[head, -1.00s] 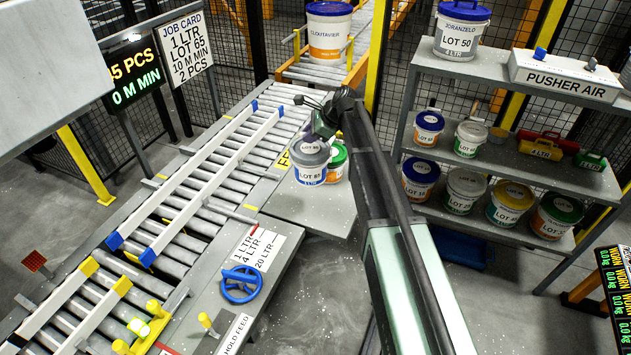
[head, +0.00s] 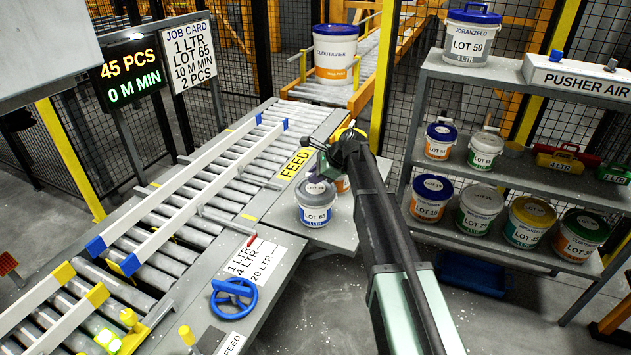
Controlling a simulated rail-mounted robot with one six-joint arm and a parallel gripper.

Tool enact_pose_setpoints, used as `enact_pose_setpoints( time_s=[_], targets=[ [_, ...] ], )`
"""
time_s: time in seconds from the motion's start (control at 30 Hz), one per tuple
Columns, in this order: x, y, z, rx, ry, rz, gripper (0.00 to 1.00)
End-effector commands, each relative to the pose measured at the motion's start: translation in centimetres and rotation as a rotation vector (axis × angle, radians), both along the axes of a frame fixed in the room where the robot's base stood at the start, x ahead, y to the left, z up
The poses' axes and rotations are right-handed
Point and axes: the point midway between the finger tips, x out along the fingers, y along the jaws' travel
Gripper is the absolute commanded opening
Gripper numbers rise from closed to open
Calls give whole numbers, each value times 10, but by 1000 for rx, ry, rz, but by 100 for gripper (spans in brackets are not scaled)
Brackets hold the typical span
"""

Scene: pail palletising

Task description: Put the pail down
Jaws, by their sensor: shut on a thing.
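A white pail (head: 315,215) with a grey lid and a blue lower band hangs at or just above the grey side table by the FEED plate. Its label seems to read LOT 65. My gripper (head: 326,166) is at the pail's top, shut on it; the fingers are dark and small, so the exact grip is unclear. I cannot tell whether the pail's base touches the table (head: 278,217). A second pail (head: 343,184) with an orange band stands close behind, mostly hidden by my gripper and the held pail.
The roller conveyor (head: 190,190) with white guide rails runs along the left. A blue handwheel (head: 233,298) and a size card (head: 253,260) are in front. A shelf (head: 395,188) with several pails stands right. A large pail (head: 334,60) sits on rollers behind.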

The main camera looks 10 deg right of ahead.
Motion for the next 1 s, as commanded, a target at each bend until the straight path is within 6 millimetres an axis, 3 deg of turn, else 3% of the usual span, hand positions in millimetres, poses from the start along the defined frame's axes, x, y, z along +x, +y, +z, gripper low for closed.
enact_pose_setpoints(
  time_s=[0.17, 0.2, 0.37, 0.67, 0.77, 1.0],
  targets=[
    [0, 0, -2, 1, -1, 0, 0],
    [0, 0, -3, 0, 0, 0, 17],
    [0, 0, -2, 0, 0, 0, 41],
    [0, 0, 3, 0, 0, 0, 41],
    [-4, -7, 17, 0, 0, -1, 41],
    [-25, -40, 72, 0, 0, -1, 41]
  ],
)
